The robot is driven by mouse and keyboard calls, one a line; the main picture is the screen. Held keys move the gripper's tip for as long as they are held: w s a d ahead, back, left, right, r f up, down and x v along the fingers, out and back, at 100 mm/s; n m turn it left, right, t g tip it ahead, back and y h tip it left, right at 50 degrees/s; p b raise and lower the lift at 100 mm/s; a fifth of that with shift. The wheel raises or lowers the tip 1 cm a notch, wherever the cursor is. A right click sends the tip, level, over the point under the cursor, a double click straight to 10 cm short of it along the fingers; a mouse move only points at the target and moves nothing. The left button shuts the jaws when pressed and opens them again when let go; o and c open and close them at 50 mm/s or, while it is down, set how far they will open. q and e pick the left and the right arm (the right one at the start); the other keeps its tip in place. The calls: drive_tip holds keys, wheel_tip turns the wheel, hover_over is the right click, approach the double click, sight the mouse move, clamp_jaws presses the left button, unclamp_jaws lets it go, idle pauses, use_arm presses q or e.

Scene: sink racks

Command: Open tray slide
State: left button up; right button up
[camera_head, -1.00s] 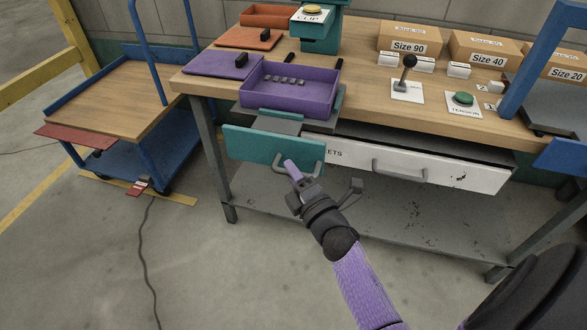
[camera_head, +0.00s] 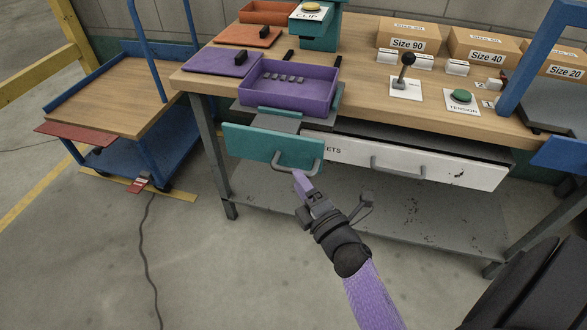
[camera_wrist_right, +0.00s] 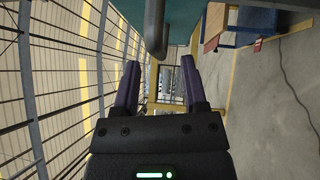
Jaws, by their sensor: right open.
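The tray slide has a teal front (camera_head: 255,146) with a grey bar handle (camera_head: 305,165), below the left part of the workbench top. It stands out in front of the bench, and a purple tray (camera_head: 290,92) sits above it. My right gripper (camera_head: 301,177) is just below and in front of the handle. In the right wrist view its two purple fingers (camera_wrist_right: 160,62) are apart with nothing between them. The handle (camera_wrist_right: 155,30) shows ahead of the fingertips, near the teal front (camera_wrist_right: 182,20). My left gripper is not in view.
A white drawer (camera_head: 430,170) with a grey handle is to the right. A lever (camera_head: 406,72) and green button (camera_head: 461,96) are on the bench top (camera_head: 365,85). A blue cart (camera_head: 125,130) stands left.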

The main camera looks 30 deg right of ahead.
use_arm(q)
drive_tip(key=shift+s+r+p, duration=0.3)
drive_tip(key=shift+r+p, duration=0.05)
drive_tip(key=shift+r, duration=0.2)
use_arm(e)
drive_tip(key=s, duration=0.6)
drive_tip(key=shift+a+f, duration=0.2)
drive_tip(key=shift+f, duration=0.2)
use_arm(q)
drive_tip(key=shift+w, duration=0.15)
